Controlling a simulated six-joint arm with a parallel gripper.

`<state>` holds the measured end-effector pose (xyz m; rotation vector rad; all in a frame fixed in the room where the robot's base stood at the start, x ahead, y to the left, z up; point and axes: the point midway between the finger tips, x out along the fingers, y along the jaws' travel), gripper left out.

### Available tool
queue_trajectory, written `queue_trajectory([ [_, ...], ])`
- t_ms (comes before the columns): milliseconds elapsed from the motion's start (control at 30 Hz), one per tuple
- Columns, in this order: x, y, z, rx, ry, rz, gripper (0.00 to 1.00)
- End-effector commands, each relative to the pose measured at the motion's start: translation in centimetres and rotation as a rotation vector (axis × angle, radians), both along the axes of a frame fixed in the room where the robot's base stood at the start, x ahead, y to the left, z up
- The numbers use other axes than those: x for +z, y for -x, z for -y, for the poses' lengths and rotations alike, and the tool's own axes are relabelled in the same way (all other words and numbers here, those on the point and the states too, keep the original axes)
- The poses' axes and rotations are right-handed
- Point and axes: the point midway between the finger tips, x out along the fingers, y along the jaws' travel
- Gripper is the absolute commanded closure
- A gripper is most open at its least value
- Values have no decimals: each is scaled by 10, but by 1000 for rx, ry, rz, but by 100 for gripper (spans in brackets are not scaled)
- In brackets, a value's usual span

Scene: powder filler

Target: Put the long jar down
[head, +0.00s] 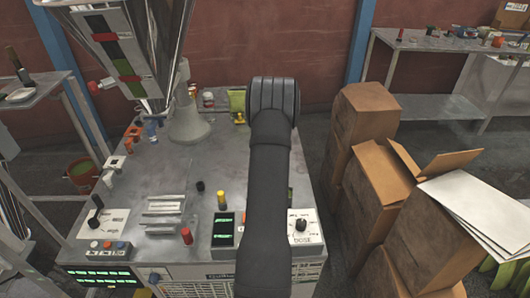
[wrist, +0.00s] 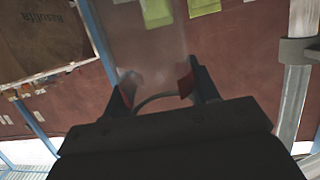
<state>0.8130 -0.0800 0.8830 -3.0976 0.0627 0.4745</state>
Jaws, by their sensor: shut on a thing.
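In the wrist view my gripper (wrist: 157,88) has its two red-padded fingertips on either side of a clear, see-through thing, which appears to be the long jar (wrist: 150,55). A dark curved rim shows between the fingers, and the faint body stretches up to the top of the picture. The wall shows through it, so its outline is hard to make out. In the head view my own dark arm covers the gripper, and the jar cannot be made out there.
The grey worktable (head: 170,175) holds a filling machine (head: 120,45), a grey cone-shaped piece (head: 188,125), a red-capped item (head: 187,236) and a dose control box (head: 302,227). Cardboard boxes (head: 370,180) stand to the right. Some bare tabletop lies left of my arm.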

Motion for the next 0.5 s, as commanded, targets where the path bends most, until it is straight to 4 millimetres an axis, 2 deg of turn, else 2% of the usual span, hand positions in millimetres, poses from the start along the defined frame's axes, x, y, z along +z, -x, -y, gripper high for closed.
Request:
queue_trajectory([
  [33,-12,-10,14,6,1,-1,74],
  [233,-43,-36,53,31,1,-1,74],
  [400,-57,-45,71,39,1,0,74],
  [500,-64,-49,71,42,0,0,74],
])
